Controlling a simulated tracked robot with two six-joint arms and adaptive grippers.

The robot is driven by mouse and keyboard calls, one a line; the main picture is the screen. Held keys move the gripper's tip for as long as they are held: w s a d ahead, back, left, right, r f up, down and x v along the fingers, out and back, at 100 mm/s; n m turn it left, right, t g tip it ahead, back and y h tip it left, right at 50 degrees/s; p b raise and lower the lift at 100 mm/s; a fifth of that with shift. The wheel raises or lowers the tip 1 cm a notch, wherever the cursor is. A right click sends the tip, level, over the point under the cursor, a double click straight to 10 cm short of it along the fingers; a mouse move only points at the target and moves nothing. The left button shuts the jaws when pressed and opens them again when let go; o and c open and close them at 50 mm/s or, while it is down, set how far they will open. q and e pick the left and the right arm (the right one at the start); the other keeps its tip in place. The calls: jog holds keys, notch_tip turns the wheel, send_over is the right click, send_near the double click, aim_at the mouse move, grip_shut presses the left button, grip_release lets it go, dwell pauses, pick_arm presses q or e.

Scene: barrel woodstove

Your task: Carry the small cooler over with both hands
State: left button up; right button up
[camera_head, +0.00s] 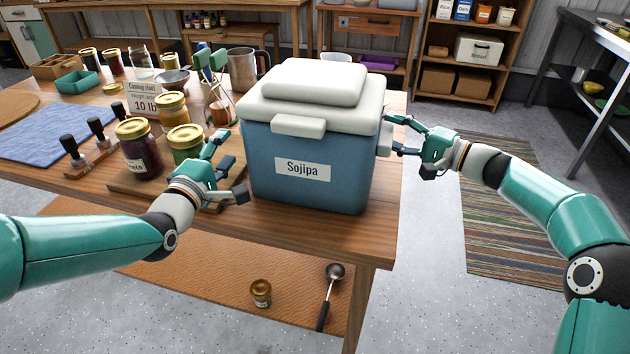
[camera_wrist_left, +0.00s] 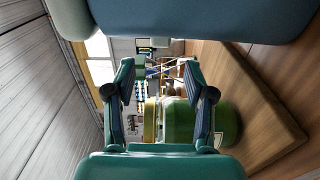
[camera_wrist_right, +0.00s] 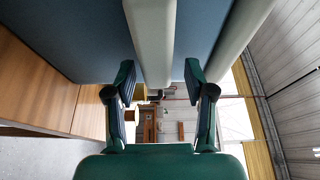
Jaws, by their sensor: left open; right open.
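The small cooler (camera_head: 310,150), blue with a white lid and a "Sojipa" label, stands upright on the wooden table's near right corner. My left gripper (camera_head: 235,166) is open and empty beside the cooler's left side. In the left wrist view the cooler's blue wall (camera_wrist_left: 200,20) crosses the top, with nothing between the fingers. My right gripper (camera_head: 396,135) is open at the right side, its fingers above and below a white side handle (camera_head: 385,138). In the right wrist view the pale handle (camera_wrist_right: 152,40) reaches between the open fingers. The cooler's left handle is hidden in the head view.
A board (camera_head: 130,182) with several jars, including a green jar (camera_head: 186,145), lies close to my left gripper. A utensil holder and metal mug (camera_head: 242,70) stand behind it. A small jar (camera_head: 261,292) and ladle (camera_head: 329,295) lie below the tabletop. A striped rug (camera_head: 510,220) lies right.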

pick_arm(q)
jog(key=shift+s+a, duration=0.2)
jog(key=shift+s, duration=0.9)
pick_arm(e)
jog(key=v, duration=1.2)
jog(key=shift+f, duration=0.2)
